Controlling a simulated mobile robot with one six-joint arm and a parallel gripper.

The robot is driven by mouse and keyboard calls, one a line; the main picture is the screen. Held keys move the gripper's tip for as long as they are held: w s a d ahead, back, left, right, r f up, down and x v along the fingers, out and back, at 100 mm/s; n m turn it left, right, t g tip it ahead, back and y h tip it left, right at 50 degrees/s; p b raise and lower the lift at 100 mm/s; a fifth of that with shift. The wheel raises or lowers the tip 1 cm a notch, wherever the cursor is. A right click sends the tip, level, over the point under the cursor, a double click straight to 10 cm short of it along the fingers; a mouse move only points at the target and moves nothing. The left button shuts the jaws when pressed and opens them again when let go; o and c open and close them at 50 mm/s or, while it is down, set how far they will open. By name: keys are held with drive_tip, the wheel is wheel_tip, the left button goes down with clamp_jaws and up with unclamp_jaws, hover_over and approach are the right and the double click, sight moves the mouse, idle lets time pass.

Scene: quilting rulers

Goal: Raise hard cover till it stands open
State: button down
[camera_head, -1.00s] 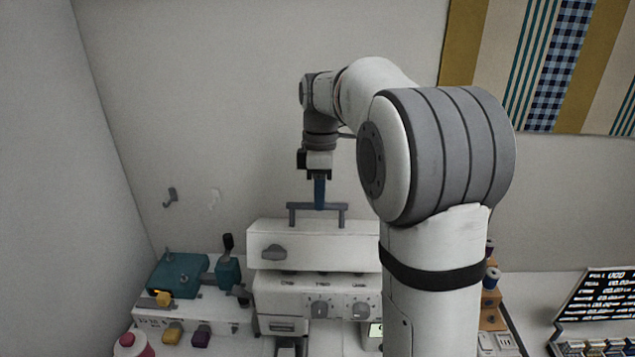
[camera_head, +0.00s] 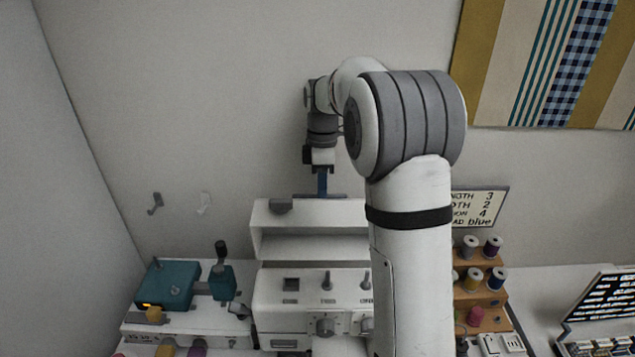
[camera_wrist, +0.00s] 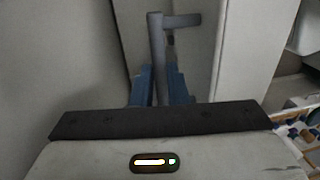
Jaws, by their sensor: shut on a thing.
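The hard cover (camera_head: 310,213) is the white lid of the sewing machine (camera_head: 275,317). It is tipped up at the back, with a dark hollow between it and the machine's top. My gripper (camera_head: 322,190) is above the cover, its blue fingers shut on the cover's grey handle (camera_head: 303,196). In the wrist view the handle (camera_wrist: 157,45) passes between the blue fingers (camera_wrist: 160,85). My arm hides the right part of the cover and machine.
A teal device (camera_head: 168,284) stands at the left. A wooden rack (camera_head: 490,318) of thread spools stands at the right, below a small sign (camera_head: 480,208). The wall (camera_head: 200,100) is close behind the cover. Two hooks (camera_head: 155,203) are on it.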

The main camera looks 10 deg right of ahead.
drive_tip(key=shift+w+d+f, duration=0.2)
drive_tip(key=shift+w+f, duration=0.1)
drive_tip(key=shift+w, duration=0.25)
drive_tip(key=c, duration=1.4)
unclamp_jaws()
drive_tip(key=shift+s, duration=0.1)
wheel_tip(320, 180, up, 8)
drive_tip(key=w, duration=0.1)
drive_tip(key=shift+f+b, duration=0.15)
drive_tip(key=shift+b, duration=0.25)
